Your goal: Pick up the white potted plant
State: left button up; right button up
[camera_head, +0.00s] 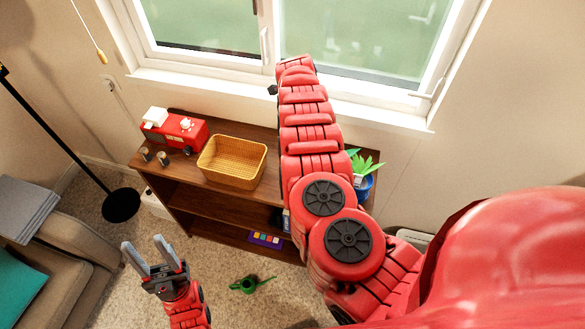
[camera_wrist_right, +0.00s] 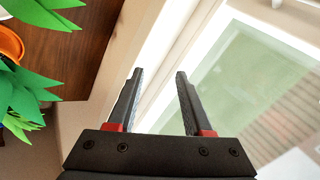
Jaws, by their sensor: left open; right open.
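Green leaves (camera_head: 365,165) rise at the right end of the wooden shelf, beside my right arm, which hides part of them. A blue pot (camera_head: 366,187) shows below them; I cannot make out a whole white pot. In the right wrist view, green leaves (camera_wrist_right: 30,92) and an orange rounded surface (camera_wrist_right: 10,42) sit at the left edge, cut off by the frame. My right gripper (camera_wrist_right: 158,75) is open and empty, apart from the leaves, with its fingers toward the window. My left gripper (camera_head: 147,250) is open and empty above the carpet at lower left.
The window (camera_head: 330,50) stands behind. A green watering can (camera_head: 250,284) lies on the carpet. A sofa (camera_head: 45,280) and floor lamp (camera_head: 120,205) are left.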

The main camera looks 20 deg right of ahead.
jog(key=s+a+r+m+g+y+p, duration=0.1)
jog(key=s+a+r+m+g+y, duration=0.15)
jog(key=s+a, duration=0.35)
jog(key=s+a+r+m+g+y, duration=0.1)
jog(key=s+a+m+g, duration=0.25)
jog(key=s, duration=0.45)
jog(key=shift+n+g, duration=0.3)
jog(key=shift+n, duration=0.2)
jog(key=f+b, duration=0.2)
jog(key=f, duration=0.1)
jog(key=f+b, duration=0.2)
jog(key=f, duration=0.2)
jog(key=f+b, duration=0.2)
jog(key=f, duration=0.2)
jog(key=shift+s+a+b, duration=0.4)
jog(key=shift+f+p, duration=0.3)
jog(key=shift+p, duration=0.05)
jog(key=shift+f, duration=0.45)
jog(key=shift+f+p, duration=0.15)
jog(key=shift+p, duration=0.3)
jog(key=f+p, duration=0.1)
jog(key=f, duration=0.1)
jog(key=f+p, duration=0.1)
jog(key=shift+s+d+f, duration=0.2)
jog(key=shift+d+f, duration=0.2)
jog(key=shift+f+p, duration=0.35)
jog(key=shift+f, duration=0.15)
jog(key=shift+a, duration=0.1)
grip_shut()
